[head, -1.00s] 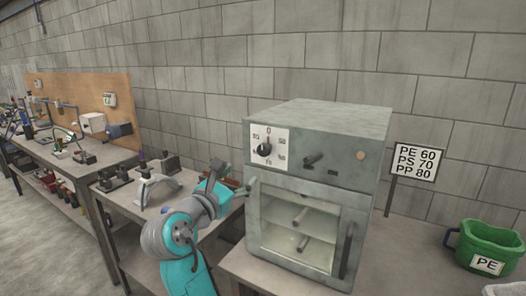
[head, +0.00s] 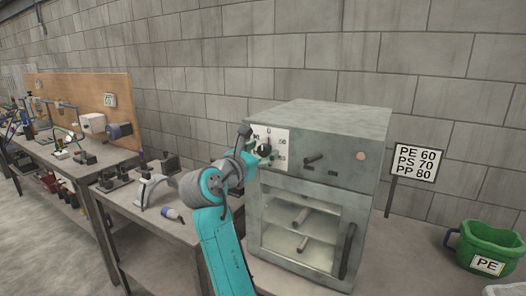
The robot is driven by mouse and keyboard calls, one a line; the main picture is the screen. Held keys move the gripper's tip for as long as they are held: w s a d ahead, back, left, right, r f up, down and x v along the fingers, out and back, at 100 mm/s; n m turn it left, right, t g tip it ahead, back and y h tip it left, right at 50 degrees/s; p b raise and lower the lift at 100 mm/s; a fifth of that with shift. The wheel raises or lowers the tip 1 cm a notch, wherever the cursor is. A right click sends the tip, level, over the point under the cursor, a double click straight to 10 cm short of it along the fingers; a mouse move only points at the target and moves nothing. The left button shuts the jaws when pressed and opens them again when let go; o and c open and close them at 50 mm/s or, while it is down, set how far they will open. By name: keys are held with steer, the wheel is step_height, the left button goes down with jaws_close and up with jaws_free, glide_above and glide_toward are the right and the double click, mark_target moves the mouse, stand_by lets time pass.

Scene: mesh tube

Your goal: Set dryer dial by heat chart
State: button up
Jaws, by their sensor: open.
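The grey dryer (head: 335,122) stands on the bench with its glass door shut. Its black dial (head: 265,151) sits on a white scale plate (head: 281,137) at the upper left of the front, with 0 at the top. The other scale marks are too small to read surely. My gripper (head: 257,151) is open at the left side of the dial and partly hides it. I cannot tell whether the fingers touch the knob or where its pointer stands. The heat chart (head: 417,162) reads PE 60, PS 70, PP 80. A green bucket (head: 492,240) is labelled PE.
A side bench (head: 185,228) holds a small bottle (head: 172,214) and a clamp-like tool (head: 157,190). The block wall is behind the dryer.

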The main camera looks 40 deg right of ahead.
steer(key=shift+w+d, duration=0.15)
steer(key=shift+d, duration=0.3)
steer(key=c, duration=1.2)
steer(key=shift+o, duration=0.2)
